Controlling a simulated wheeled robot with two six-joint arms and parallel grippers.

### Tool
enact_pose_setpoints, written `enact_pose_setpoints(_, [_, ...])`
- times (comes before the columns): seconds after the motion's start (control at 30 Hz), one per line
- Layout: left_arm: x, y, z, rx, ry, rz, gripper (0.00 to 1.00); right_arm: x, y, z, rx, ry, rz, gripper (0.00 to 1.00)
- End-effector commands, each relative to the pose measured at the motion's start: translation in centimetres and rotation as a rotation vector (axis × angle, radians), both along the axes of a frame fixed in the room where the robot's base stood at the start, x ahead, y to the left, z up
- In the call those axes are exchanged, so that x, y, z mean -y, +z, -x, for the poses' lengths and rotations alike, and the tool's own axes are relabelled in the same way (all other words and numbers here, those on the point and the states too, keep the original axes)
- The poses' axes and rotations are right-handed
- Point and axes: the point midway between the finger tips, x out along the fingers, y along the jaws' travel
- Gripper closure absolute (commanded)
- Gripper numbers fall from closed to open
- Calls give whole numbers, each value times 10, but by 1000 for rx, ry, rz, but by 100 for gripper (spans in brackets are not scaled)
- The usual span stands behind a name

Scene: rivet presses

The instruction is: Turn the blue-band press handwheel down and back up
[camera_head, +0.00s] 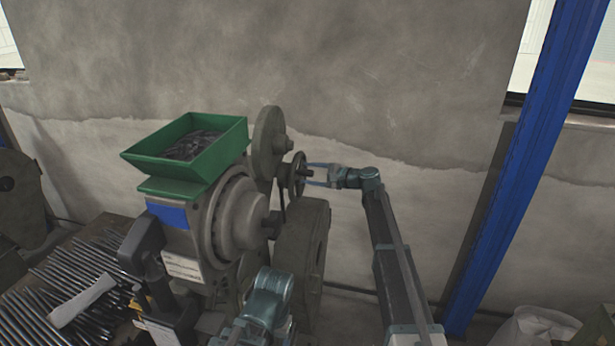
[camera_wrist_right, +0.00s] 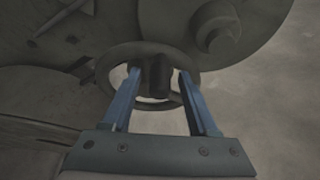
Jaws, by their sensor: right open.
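The press with the blue band (camera_head: 170,214) stands left of centre in the head view, with a green hopper on top. Its dark handwheel (camera_head: 298,173) is on its right side, facing right. In the right wrist view the handwheel rim (camera_wrist_right: 112,62) is a ring with a dark cylindrical knob (camera_wrist_right: 158,78) sticking out toward the camera. My right gripper (camera_head: 316,174) comes from the right, open. In the wrist view its two blue fingers (camera_wrist_right: 158,72) stand on either side of the knob, with gaps visible. My left gripper's fingers are not seen.
The green hopper (camera_head: 190,150) holds dark small pieces. Round wheels (camera_head: 270,142) and (camera_head: 301,236) flank the handwheel. Metal rods (camera_head: 70,285) lie on a bench at lower left. A blue post (camera_head: 520,165) stands at right. The wall behind is bare.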

Motion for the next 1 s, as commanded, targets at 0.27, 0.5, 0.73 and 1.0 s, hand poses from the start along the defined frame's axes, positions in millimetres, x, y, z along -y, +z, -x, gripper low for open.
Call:
enact_pose_setpoints(0.27, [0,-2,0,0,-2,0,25,-8,-2,-5,0,0,0,40])
enact_pose_setpoints(0.5, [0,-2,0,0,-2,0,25,-8,-2,-5,0,0,0,51])
enact_pose_setpoints(0.73, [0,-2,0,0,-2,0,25,-8,-2,-5,0,0,0,93])
enact_pose_setpoints(1.0, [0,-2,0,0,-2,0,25,-7,-2,-5,0,0,0,100])
